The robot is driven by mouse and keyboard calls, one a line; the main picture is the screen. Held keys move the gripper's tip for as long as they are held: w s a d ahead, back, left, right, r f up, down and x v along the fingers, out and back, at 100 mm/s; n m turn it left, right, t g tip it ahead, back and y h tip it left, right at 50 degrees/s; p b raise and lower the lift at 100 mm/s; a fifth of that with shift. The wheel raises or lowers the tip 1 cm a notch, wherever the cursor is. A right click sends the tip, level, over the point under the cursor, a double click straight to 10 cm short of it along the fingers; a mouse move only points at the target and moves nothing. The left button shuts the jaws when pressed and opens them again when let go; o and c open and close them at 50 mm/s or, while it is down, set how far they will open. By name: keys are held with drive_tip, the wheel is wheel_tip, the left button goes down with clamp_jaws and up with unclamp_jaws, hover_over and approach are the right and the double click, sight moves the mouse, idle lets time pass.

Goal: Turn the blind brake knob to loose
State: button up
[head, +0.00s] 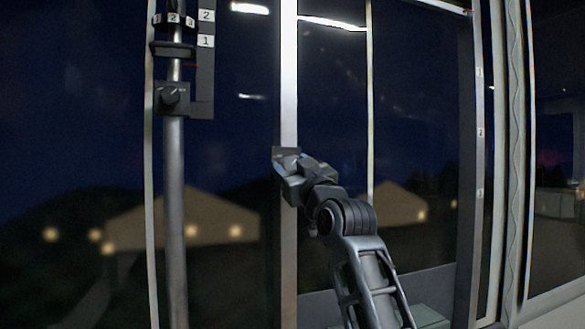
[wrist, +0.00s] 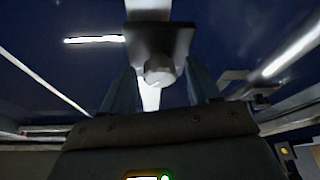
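A dark block (wrist: 188,38) with a grey, round-ended knob (wrist: 158,70) fills the upper middle of the wrist view. It sits in front of a pale upright. In the head view my gripper (head: 288,164) is up against the pale window upright and largely hides this spot. My gripper (wrist: 159,77) is open in the wrist view, one finger on each side of the knob, with gaps showing. A second dark knob (head: 170,95) with a pale pointer line and scale marks sits on a box on the left pole. No label shows which knob is the blind brake.
The grey pole (head: 174,220) at left carries a numbered collar (head: 174,20) and a plate (head: 206,75) marked 1 and 2. Dark window glass (head: 235,120) lies behind. A pale frame (head: 515,150) stands at right. Free space lies between the pole and my arm.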

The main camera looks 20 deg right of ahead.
drive_tip(key=c, duration=1)
drive_tip(key=shift+o, duration=0.2)
drive_tip(key=shift+d+n, duration=0.1)
drive_tip(key=shift+n, duration=0.2)
drive_tip(key=n+y+b, duration=0.1)
drive_tip(key=n, duration=0.1)
drive_tip(key=n+g+y+b, duration=0.1)
drive_tip(key=n, duration=0.1)
drive_tip(key=shift+d+f+n+y+b, duration=0.1)
drive_tip(key=shift+d+n+y+b, duration=0.05)
drive_tip(key=shift+n+y+b, duration=0.2)
drive_tip(key=n+g+y+b, duration=0.1)
drive_tip(key=n, duration=0.2)
drive_tip(key=n+g+y+b, duration=0.1)
drive_tip(key=n, duration=0.4)
drive_tip(key=n+g, duration=0.1)
drive_tip(key=n, duration=0.1)
drive_tip(key=n+g, duration=0.1)
drive_tip(key=n, duration=0.1)
drive_tip(key=shift+r+n+p, duration=0.25)
drive_tip(key=shift+r+p, duration=0.05)
drive_tip(key=shift+r, duration=0.05)
drive_tip(key=shift+n+g+p, duration=0.6)
drive_tip(key=shift+n+g, duration=0.1)
drive_tip(key=shift+n, duration=0.7)
drive_tip(key=shift+f, duration=0.1)
drive_tip(key=o, duration=1)
